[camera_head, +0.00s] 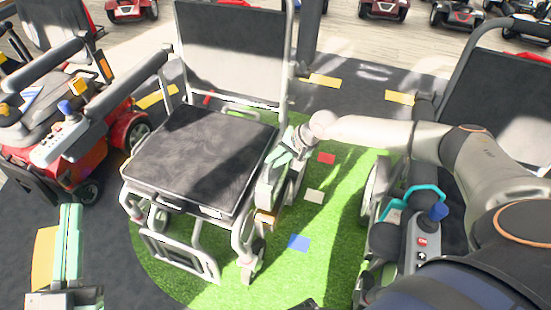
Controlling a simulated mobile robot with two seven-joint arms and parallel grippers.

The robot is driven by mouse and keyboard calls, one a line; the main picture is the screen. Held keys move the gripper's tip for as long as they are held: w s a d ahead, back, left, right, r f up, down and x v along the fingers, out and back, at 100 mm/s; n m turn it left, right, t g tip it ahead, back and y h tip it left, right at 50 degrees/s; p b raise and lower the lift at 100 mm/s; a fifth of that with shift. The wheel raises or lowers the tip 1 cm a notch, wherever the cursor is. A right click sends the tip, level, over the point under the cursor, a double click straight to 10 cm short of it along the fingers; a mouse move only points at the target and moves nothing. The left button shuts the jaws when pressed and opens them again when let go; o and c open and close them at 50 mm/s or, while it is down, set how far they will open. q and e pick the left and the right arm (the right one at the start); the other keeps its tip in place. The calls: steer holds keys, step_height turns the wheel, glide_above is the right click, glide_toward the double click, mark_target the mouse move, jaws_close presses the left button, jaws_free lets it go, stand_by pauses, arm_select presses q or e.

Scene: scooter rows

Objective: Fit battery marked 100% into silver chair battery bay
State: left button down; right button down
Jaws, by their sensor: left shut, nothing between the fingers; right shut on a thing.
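The silver chair (205,155) stands in the middle on a round green mat, with a black seat and backrest. My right gripper (276,163) is at the chair's right side, beside the seat edge. It is shut on a grey block (265,193), which I take to be the battery. The block hangs upright close to the chair's side frame. I cannot read its mark, and I cannot tell whether it touches the bay, which is not clearly visible. My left gripper (69,245) is shut and empty at the lower left, apart from the chair.
A red scooter (65,125) with a joystick panel stands at the left. Another dark chair (500,90) with a blue joystick stands at the right, partly behind my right arm. Red, white and blue tiles (299,243) lie on the green mat (325,225). More scooters line the back.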

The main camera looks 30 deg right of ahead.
steer(key=shift+w+f+b, duration=0.15)
steer(key=shift+f+b, duration=0.1)
steer(key=shift+b, duration=0.1)
steer(key=shift+f+b, duration=0.55)
steer(key=shift+f, duration=0.15)
arm_select(q)
steer(key=s+d+r+m+t+h+b, duration=0.1)
steer(key=s+r+m+h, duration=0.4)
steer(key=r+h, duration=0.2)
steer(key=shift+s+r, duration=0.4)
arm_select(e)
steer(key=shift+f, duration=0.7)
